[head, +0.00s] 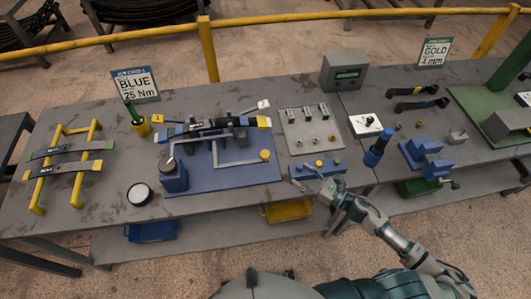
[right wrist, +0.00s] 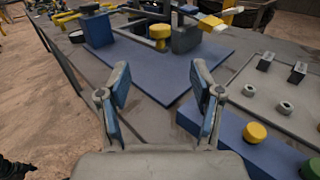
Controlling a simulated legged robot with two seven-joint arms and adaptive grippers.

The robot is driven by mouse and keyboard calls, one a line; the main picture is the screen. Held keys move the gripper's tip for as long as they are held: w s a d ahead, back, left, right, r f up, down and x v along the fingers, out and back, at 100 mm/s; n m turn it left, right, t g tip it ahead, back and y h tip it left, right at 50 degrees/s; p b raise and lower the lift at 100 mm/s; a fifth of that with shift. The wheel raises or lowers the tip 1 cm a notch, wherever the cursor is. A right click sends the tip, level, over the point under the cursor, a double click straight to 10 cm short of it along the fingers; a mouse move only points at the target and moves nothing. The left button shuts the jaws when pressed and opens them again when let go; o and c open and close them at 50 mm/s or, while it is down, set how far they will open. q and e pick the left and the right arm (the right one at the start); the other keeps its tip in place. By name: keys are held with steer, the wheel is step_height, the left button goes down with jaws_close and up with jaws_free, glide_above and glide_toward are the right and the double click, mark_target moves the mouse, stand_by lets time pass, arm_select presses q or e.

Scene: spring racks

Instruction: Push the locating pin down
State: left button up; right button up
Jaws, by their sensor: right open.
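A yellow-topped round knob, which looks like the locating pin (head: 265,155), stands upright at the right front of the blue fixture plate (head: 225,177). My right gripper (head: 308,178) is at the table's front edge, to the right of and nearer than the knob. In the right wrist view my right gripper (right wrist: 159,85) is open and empty, its two fingers apart, with the knob lined up between them but clear of them. My left gripper is not in view.
A blue block with a yellow button (right wrist: 255,132) and a green button sits right beside my right gripper. A grey plate with small pegs (head: 310,128) lies behind it. A blue-handled tool (head: 378,147) stands to the right. A round dish (head: 140,194) lies left.

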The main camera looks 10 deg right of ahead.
mark_target(269, 156)
steer(key=p+x, duration=0.3)
steer(key=x, duration=1.2)
steer(key=shift+w+a, duration=0.2)
steer(key=shift+w, duration=0.05)
steer(key=shift+f, duration=0.1)
jaws_close()
